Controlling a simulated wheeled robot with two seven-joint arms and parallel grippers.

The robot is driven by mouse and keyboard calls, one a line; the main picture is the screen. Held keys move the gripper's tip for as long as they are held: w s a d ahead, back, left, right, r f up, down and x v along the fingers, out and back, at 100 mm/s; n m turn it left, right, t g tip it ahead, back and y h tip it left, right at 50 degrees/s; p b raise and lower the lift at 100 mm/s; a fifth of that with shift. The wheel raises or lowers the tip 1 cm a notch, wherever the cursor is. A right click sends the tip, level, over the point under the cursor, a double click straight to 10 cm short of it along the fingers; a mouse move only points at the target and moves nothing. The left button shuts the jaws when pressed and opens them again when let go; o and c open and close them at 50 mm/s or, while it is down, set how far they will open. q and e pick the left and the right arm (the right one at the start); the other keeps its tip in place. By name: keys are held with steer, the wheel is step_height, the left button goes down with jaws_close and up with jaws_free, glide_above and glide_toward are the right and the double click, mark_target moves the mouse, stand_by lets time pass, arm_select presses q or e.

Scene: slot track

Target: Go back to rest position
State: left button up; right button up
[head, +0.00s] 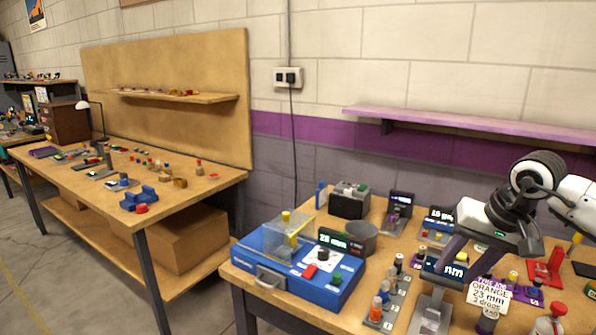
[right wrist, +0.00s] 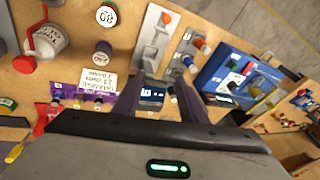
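My right gripper (head: 468,264) hangs above the right part of the near workbench (head: 258,299) in the head view, with its arm coming in from the right edge. In the right wrist view its two dark purple fingers stand apart, and the gripper (right wrist: 158,82) is open with nothing held between them. A small display (right wrist: 152,94) shows beyond the gap, on the bench. My left gripper is in neither view.
A blue machine (head: 318,290) stands at the bench's front left. A grey slotted track (head: 395,296) with coloured pegs, a white order card (head: 489,292) and several small displays crowd the right side. A purple shelf (head: 470,122) runs along the wall. A second bench (head: 190,200) stands left.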

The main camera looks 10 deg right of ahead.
steer(key=s+a+f+m+y+b, duration=0.1)
steer(key=s+a+f+m+y, duration=0.35)
steer(key=a, duration=0.75)
steer(key=s+a+f+m+t+y+b, duration=0.1)
steer(key=a+m+y+b, duration=0.1)
steer(key=a+m+y, duration=0.7)
steer(key=s+a+f+m+y+b, duration=0.1)
steer(key=s+a+f+m+y, duration=0.15)
steer(key=a, duration=1.15)
steer(key=d+f+m+t+h+b, duration=0.1)
steer(key=d+f+m+t+h, duration=0.4)
steer(key=m, duration=0.7)
steer(key=s+d+f+m+t+h+b, duration=0.1)
steer(key=f+m+t+h, duration=0.1)
steer(key=f+m, duration=0.7)
steer(key=d+f+m+t+h+b, duration=0.1)
steer(key=d+f+m+t+h, duration=0.25)
steer(key=m, duration=1.05)
steer(key=s+d+f+m+g+h, duration=0.1)
steer(key=s+f+m+g+h, duration=0.1)
steer(key=s+f+m, duration=0.4)
steer(key=s+d+f+m+g+h+b, duration=0.1)
steer(key=s+f+m+g, duration=0.4)
steer(key=s+f, duration=0.5)
steer(key=shift+s+d+f+m+h, duration=0.45)
steer(key=shift+d+f+m, duration=0.2)
steer(key=shift+m, duration=0.45)
